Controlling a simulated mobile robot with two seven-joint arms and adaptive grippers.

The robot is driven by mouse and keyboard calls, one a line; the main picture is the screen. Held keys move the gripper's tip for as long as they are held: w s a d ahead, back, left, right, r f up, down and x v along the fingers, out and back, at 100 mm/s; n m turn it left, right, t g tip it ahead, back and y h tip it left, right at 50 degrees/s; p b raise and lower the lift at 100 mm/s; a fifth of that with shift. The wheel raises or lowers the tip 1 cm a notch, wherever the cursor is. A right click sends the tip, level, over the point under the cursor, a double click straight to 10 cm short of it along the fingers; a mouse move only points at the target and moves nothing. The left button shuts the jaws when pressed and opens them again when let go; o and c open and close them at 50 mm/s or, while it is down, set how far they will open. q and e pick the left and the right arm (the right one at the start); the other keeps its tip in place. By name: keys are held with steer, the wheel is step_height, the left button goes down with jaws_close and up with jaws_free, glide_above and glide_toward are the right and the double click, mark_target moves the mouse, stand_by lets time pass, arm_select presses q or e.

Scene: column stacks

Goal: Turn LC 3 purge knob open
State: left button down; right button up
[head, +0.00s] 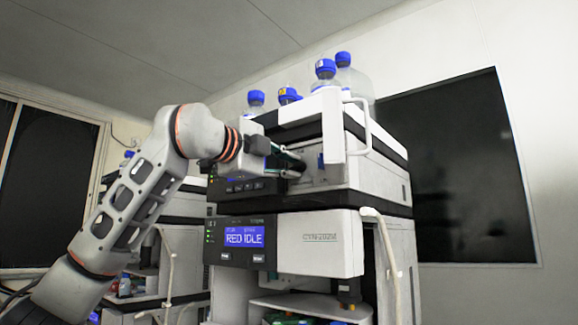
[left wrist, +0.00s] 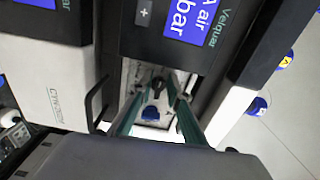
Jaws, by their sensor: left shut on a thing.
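The LC stack (head: 318,243) stands in front of me, with a white pump module on top. Its open front bay holds a small black knob (left wrist: 157,87) and a blue knob (left wrist: 151,112). The blue knob also shows in the head view (head: 321,160), just right of my fingertips. My left gripper (head: 298,165) reaches into the bay from the left. In the left wrist view its two teal fingers (left wrist: 157,92) lie on either side of the black knob and are shut on it. The fingertip contact is small and partly hidden. My right gripper is in neither view.
A white door panel with a handle (head: 333,125) stands open beside the bay. Blue-capped bottles (head: 326,78) stand on top of the stack. The module below shows a lit "RED IDLE" display (head: 243,238). Another stack (head: 180,235) stands behind my left arm.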

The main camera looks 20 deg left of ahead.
arm_select(q)
steer(key=c, duration=2.2)
jaws_free()
steer(key=shift+a, duration=0.1)
steer(key=v, duration=1.2)
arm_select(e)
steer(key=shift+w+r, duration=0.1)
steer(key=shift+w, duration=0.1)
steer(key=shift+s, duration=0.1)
